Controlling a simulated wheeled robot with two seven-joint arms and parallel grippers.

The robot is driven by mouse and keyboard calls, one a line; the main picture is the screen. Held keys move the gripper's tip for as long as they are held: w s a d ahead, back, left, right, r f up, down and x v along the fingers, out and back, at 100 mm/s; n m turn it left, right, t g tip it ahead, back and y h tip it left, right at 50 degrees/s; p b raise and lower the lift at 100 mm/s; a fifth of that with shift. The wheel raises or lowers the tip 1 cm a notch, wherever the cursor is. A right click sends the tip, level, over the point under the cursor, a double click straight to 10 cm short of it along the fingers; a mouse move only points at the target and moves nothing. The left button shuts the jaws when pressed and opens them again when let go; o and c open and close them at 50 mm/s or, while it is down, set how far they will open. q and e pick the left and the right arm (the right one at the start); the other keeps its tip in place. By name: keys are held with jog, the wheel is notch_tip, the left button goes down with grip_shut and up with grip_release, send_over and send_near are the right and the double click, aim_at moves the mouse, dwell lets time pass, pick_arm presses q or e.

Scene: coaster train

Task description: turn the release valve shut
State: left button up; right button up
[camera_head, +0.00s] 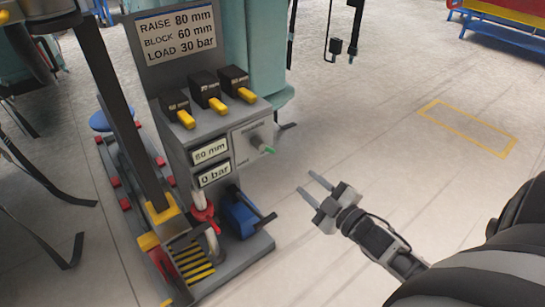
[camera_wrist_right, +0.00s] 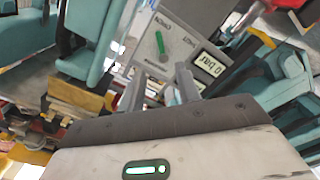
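The release valve (camera_head: 263,146) looks like a small grey knob with a green-tipped handle on the right front of the grey control stand (camera_head: 168,130). In the right wrist view the valve's green handle (camera_wrist_right: 160,43) lies just beyond my fingertips on the grey panel, beside small lettering I cannot read surely. My right gripper (camera_head: 316,186) is open and empty, right of the valve and lower in the head view, apart from it. Its two fingers also show in the right wrist view (camera_wrist_right: 160,88), with a gap between them. My left gripper is not in view.
Displays on the stand show a mm value (camera_head: 209,151) and 0 bar (camera_head: 214,174). A blue unit with a dark lever (camera_head: 242,215) sits below the valve.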

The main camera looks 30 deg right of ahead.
aim_at(271, 151)
jog(key=w+b, duration=0.1)
jog(key=w, duration=0.3)
jog(key=w+b, duration=0.1)
jog(key=w, duration=0.4)
jog(key=w+a+b, duration=0.1)
jog(key=w, duration=0.4)
jog(key=shift+w+a, duration=0.1)
jog(key=shift+w, duration=0.3)
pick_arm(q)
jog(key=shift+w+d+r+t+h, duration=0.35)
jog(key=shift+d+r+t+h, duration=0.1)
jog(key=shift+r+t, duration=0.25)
pick_arm(e)
grip_shut()
